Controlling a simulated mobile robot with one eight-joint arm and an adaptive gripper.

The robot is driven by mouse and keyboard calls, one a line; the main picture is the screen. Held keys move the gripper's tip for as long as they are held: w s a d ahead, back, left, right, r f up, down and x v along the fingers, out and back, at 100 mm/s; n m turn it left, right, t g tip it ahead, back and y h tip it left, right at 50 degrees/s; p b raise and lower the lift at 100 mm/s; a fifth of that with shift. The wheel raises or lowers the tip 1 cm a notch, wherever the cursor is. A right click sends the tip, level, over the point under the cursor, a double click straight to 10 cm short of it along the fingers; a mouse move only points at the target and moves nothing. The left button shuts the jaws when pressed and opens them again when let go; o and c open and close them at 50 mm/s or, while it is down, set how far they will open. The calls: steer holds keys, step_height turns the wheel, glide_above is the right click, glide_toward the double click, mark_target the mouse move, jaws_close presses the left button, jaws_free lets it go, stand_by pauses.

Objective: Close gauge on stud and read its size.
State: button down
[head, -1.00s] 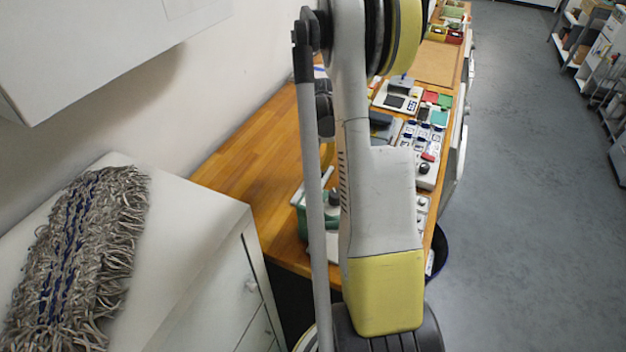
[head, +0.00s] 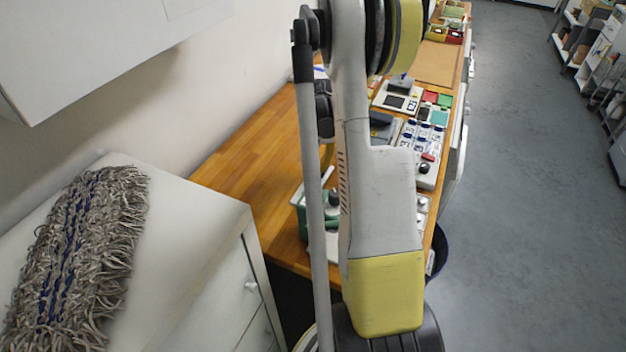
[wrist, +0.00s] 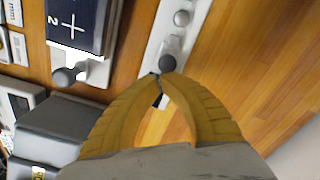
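In the wrist view my gripper (wrist: 158,78) has two yellow fingers whose tips come close together beside a dark round knob (wrist: 167,63). The knob sits at the end of a pale plate (wrist: 155,50) that carries a grey round stud (wrist: 182,17). I cannot tell whether the tips grip the knob or only stand by it. A small black and white part (wrist: 162,100) shows between the fingers. A dark blue block (wrist: 76,24) marked with a cross and a 2 lies left, with another dark knob (wrist: 65,77) below it. I cannot identify the gauge surely.
The wooden bench (head: 240,155) has bare room at left. A green item (head: 301,215) stands partly behind my arm. Pale devices (head: 425,170) and coloured trays (head: 440,105) line its right side. A grey device (wrist: 62,125) lies left of my fingers. A mop head (head: 80,250) lies on the white cabinet.

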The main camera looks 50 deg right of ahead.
mark_target(315, 180)
steer(key=shift+s+a, duration=0.15)
steer(key=shift+a, duration=0.45)
steer(key=shift+s+a, duration=0.15)
steer(key=shift+a, duration=0.4)
stand_by(0.4)
steer(key=shift+d, duration=0.15)
stand_by(0.5)
steer(key=shift+w+d+b, duration=0.15)
steer(key=shift+d+b, duration=0.15)
steer(key=shift+d, duration=0.15)
steer(key=shift+r, duration=0.1)
step_height(315, 180, up, 8)
steer(key=p, duration=0.5)
stand_by(0.5)
